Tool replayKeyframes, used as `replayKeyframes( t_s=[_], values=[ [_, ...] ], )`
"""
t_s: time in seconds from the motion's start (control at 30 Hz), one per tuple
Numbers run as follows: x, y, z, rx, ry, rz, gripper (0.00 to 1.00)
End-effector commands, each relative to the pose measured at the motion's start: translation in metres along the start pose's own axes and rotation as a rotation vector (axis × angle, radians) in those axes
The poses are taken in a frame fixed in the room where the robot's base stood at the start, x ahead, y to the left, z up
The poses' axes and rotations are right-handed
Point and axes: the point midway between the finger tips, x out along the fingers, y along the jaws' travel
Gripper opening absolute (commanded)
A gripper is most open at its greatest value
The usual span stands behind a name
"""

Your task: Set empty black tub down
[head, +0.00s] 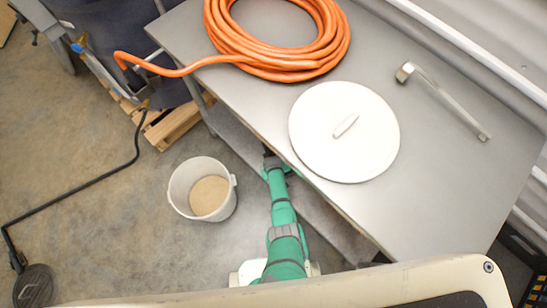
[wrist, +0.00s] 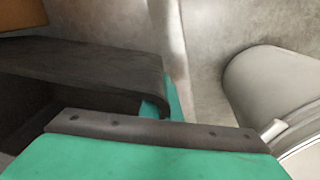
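No black tub can be made out for sure in either view. My gripper (head: 270,163) is at the end of my green arm, by the near edge of the grey metal bench (head: 440,200), and the bench partly hides it. In the wrist view, a dark grey angular shape (wrist: 85,75) fills the left side in front of my green wrist. I cannot tell whether it is a part of my gripper or something held. The fingertips cannot be made out, so whether the gripper is open or shut does not show.
A white bucket (head: 179,184) with tan grain stands on the floor left of my arm; its pale side shows in the wrist view (wrist: 270,80). On the bench lie an orange hose (head: 325,50), a round white lid (head: 365,150) and a metal bar (head: 450,100). A wooden pallet (head: 172,126) is behind the bucket. Floor left is mostly clear.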

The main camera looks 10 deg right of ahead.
Motion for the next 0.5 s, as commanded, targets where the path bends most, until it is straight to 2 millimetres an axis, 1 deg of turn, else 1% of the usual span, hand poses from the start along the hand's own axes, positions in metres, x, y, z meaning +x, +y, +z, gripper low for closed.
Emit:
replayKeyframes(
  t_s=[0.07, 0.1, 0.13, 0.17, 0.5],
  values=[
    [-0.0005, 0.0013, -0.0007, 0.002, 0.001, 0.001, 0.0],
    [-0.0001, 0.0007, 0.0004, 0.002, -0.001, 0.0, 0.1],
    [-0.0001, 0.0008, 0.0005, 0.003, -0.001, 0.0, 0.17],
    [-0.0001, 0.0009, 0.0004, 0.003, -0.001, 0.0, 0.22],
    [-0.0014, 0.0013, 0.0002, 0.003, 0.0, 0.0, 0.22]
  ],
)
